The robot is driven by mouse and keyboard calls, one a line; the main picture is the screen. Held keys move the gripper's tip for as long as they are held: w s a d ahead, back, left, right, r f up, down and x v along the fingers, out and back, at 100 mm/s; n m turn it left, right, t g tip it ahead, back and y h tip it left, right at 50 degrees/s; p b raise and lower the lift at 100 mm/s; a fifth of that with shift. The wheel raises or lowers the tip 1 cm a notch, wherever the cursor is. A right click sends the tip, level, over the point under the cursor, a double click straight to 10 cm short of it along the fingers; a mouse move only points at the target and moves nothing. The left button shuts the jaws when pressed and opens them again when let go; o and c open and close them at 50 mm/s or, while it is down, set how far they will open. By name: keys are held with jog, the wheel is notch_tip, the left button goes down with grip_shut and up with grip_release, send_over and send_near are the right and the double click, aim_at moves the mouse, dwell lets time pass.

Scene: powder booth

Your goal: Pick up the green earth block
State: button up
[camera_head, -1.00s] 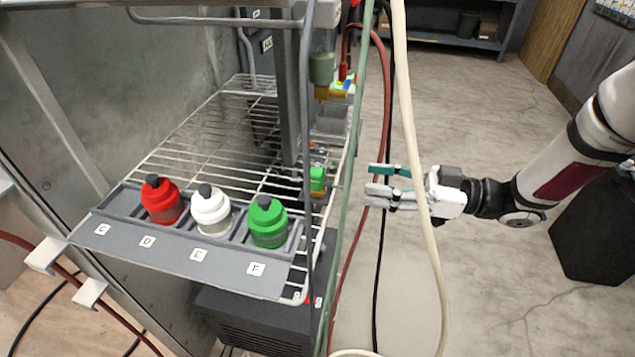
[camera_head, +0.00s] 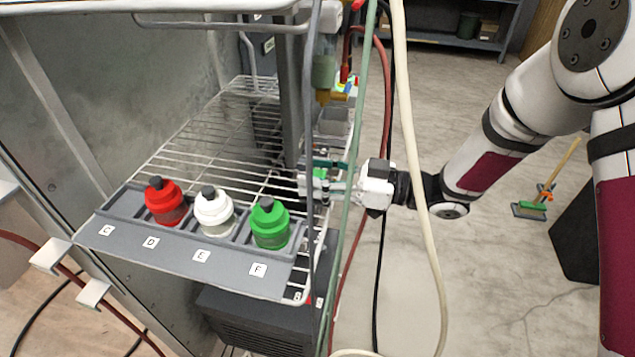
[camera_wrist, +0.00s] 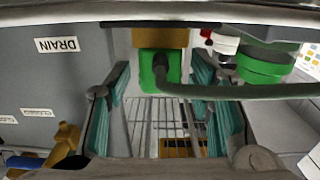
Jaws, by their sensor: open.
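The green earth block (camera_wrist: 148,72) shows in the wrist view at the top middle, green with a tan part above it. In the head view it shows only as a small green patch (camera_head: 320,173) at the rack's right edge, mostly hidden by my gripper. My gripper (camera_head: 312,175) has reached in at that edge and is open. In the wrist view its teal-padded fingers stand left and right of the block, with gaps on both sides. I cannot tell how deep the block sits between them.
A wire rack (camera_head: 205,135) carries a grey tray (camera_head: 190,262) with red (camera_head: 165,203), white (camera_head: 214,213) and green (camera_head: 270,226) capped bottles. A green hose (camera_wrist: 255,92) crosses the wrist view close to the block. A cream hose (camera_head: 408,130) hangs in front of my arm.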

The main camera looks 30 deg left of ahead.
jog(key=c, duration=1.1)
